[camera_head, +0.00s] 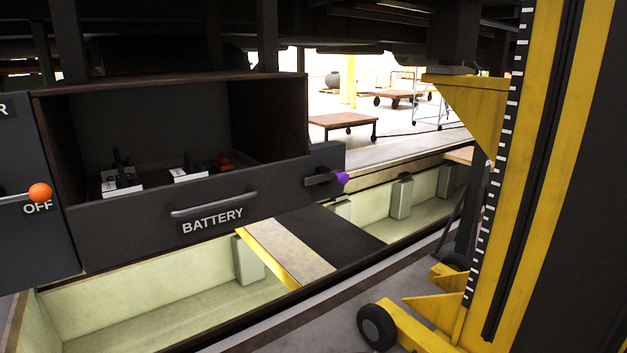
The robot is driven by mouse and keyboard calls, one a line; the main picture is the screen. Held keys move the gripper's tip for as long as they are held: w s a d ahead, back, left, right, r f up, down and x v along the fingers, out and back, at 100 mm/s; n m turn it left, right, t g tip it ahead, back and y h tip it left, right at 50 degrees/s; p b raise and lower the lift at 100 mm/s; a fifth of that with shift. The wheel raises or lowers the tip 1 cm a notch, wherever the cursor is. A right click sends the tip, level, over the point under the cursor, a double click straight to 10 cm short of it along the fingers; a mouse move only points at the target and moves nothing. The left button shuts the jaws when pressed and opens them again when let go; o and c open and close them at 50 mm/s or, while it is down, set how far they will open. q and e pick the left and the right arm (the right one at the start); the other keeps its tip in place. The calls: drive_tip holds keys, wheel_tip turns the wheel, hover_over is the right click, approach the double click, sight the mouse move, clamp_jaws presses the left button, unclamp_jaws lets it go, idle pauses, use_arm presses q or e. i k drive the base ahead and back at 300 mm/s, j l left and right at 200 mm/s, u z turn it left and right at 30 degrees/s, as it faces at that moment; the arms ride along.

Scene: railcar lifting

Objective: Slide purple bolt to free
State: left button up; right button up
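The purple bolt (341,178) shows as a small purple knob at the right end of the dark battery box (130,225). It sticks out from a dark bracket (318,180) on the box's right side. Whether the bolt is engaged cannot be told from here. The box front carries the word BATTERY and a grey bar handle (213,204). The box is open above its front panel, and battery parts show inside. Neither of my grippers is in view.
An orange knob (40,193) marked OFF sits on a panel at the left. A yellow lifting column (540,180) with a wheeled foot (377,327) stands at the right. A pit (160,315) runs below the box, crossed by a dark plate (320,238).

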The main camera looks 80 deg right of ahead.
sight(343, 178)
drive_tip(key=z, duration=2.65)
